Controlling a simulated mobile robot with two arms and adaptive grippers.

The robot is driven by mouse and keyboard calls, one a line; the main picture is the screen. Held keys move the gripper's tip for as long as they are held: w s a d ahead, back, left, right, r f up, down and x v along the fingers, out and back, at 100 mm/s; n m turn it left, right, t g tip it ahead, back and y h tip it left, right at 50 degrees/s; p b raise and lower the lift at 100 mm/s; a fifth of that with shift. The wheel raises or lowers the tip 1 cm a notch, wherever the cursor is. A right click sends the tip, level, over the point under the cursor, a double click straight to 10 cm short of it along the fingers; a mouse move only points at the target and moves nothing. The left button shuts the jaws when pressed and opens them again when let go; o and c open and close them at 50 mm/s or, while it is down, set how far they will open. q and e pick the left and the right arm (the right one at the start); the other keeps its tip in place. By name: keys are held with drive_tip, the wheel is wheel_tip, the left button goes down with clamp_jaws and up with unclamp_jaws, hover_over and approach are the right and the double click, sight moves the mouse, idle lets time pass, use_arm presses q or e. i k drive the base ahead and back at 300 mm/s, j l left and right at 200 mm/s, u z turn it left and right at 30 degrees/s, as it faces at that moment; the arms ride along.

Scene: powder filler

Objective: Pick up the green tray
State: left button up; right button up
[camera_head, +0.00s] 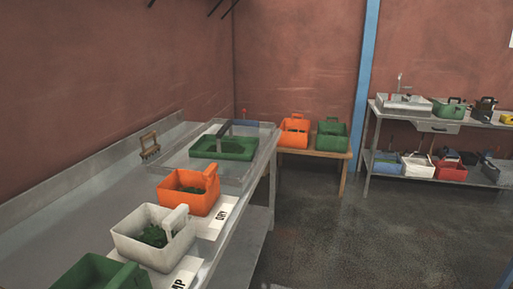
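Several green trays are in the head view, and I cannot tell which one the task means. One green tray (100,275) is at the near end of the metal bench, cut off by the bottom edge. Another green tray (206,152) sits inside a shallow see-through bin (175,155) at the bench's far end, with a dark bar across it. A third green tray (332,143) stands on a small wooden table (312,153). One more green tray (448,110) is on the far shelf's top. Neither of my grippers is in view.
On the metal bench (75,215) are a white tray (165,257) and an orange tray (199,205), both holding dark green material, with labels beside them. A wooden-handled rake (149,146) leans there. A blue post (363,75) stands at the back. The floor (350,230) at right is clear.

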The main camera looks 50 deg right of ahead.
sight(219, 145)
drive_tip(key=z, duration=1.3)
drive_tip(key=i+l, duration=0.35)
drive_tip(key=i, duration=0.15)
drive_tip(key=i+l, duration=0.35)
drive_tip(key=i, duration=0.2)
drive_tip(key=k+l+z, duration=0.05)
